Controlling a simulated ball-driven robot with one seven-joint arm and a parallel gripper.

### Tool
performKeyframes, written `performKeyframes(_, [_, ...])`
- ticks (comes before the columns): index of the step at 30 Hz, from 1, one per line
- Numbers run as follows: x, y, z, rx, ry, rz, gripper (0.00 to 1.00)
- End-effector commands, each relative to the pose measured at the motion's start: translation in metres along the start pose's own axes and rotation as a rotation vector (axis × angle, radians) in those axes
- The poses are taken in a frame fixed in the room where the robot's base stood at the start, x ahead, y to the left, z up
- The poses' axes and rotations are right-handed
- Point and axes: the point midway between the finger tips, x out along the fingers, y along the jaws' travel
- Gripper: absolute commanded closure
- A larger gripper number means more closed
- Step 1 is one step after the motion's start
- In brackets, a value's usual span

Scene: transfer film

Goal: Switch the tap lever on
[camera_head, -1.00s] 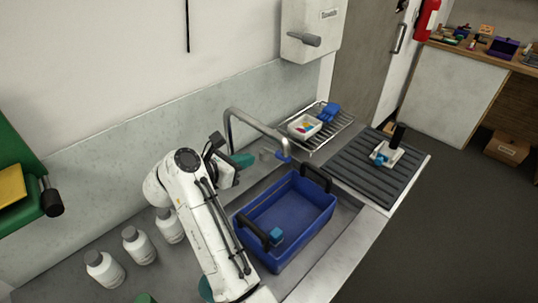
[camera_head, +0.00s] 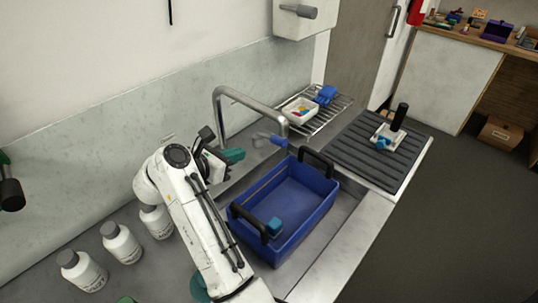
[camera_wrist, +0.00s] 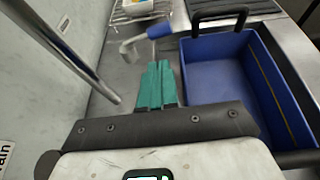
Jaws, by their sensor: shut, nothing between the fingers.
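The grey tap spout (camera_head: 247,98) arches over the sink in the head view; its pipe also crosses the upper left of the wrist view (camera_wrist: 70,50). The tap lever (camera_head: 271,139) has a blue grip and shows low behind the spout's end. In the wrist view the lever (camera_wrist: 160,30) is a bent grey rod with the blue grip, just beyond my fingertips. My gripper (camera_head: 236,155) has teal fingers, shut and empty, left of the lever. In the wrist view the fingers (camera_wrist: 157,66) point toward the lever with a small apparent gap; contact is not clear.
A blue crate (camera_head: 325,205) with black handles stands in the sink, right of my gripper. A wire rack (camera_head: 330,118) and ribbed black mat (camera_head: 350,150) lie beyond. White bottles (camera_head: 122,243) stand at left. The wall runs close behind the tap.

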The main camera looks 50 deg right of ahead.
Motion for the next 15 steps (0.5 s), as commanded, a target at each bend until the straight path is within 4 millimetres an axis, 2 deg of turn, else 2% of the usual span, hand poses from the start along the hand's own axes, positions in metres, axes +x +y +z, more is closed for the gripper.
performKeyframes(1, [0.006, 0.0, -0.015, 0.0, 0.0, 0.0, 1.0])
performKeyframes(4, [0.01, 0.0, -0.026, 0.0, 0.0, 0.0, 1.0])
performKeyframes(9, [0.013, 0.0, -0.033, 0.0, 0.0, 0.0, 1.0])
performKeyframes(15, [0.013, 0.0, -0.033, 0.0, 0.0, 0.0, 1.0])
